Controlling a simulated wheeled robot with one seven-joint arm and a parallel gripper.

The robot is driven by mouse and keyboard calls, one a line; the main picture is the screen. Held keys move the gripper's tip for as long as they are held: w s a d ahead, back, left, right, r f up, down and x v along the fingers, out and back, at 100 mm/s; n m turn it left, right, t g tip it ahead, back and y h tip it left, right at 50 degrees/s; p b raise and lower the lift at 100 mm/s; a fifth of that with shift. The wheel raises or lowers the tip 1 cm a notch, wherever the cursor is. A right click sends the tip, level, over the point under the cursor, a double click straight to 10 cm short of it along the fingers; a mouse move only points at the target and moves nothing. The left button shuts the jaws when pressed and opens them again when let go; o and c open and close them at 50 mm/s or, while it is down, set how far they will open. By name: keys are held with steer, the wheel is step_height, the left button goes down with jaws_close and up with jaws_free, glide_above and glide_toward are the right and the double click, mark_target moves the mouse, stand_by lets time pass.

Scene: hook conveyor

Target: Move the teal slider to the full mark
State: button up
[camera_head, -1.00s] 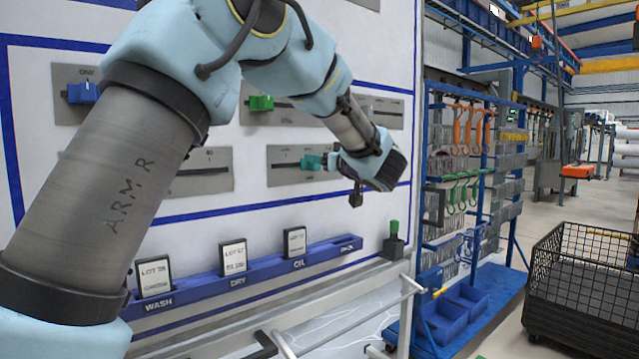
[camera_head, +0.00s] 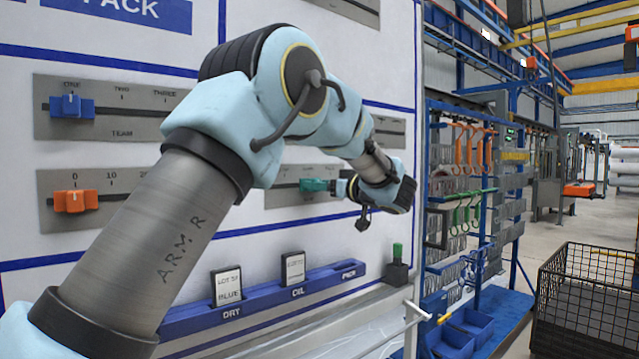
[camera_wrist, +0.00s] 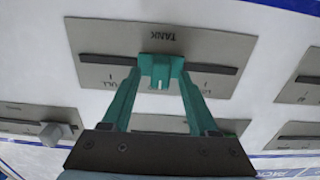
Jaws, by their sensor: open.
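The teal slider (camera_head: 314,185) sits in the slot of a grey plate (camera_head: 280,198) on the white wall panel, partly hidden by my gripper in the head view. In the wrist view, which is upside down, the teal slider (camera_wrist: 160,68) stands near the middle of the TANK plate (camera_wrist: 215,45). The full mark (camera_wrist: 122,88) is on that plate's left side there, partly covered by a finger. My gripper (camera_wrist: 160,84) is open, with one green finger on each side of the slider. Whether the fingers touch it I cannot tell. In the head view my gripper (camera_head: 335,187) is right at the slider.
A blue slider (camera_head: 72,106) and an orange slider (camera_head: 76,201) are on other plates at left. A blue rail (camera_head: 265,292) with lot cards runs below. A grey control box with a green top (camera_head: 397,265) stands at right. A wire cage (camera_head: 590,295) stands farther right.

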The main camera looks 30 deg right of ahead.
steer(key=shift+w+a, duration=0.1)
steer(key=shift+w, duration=0.3)
steer(key=shift+c, duration=0.2)
jaws_close()
stand_by(1.0)
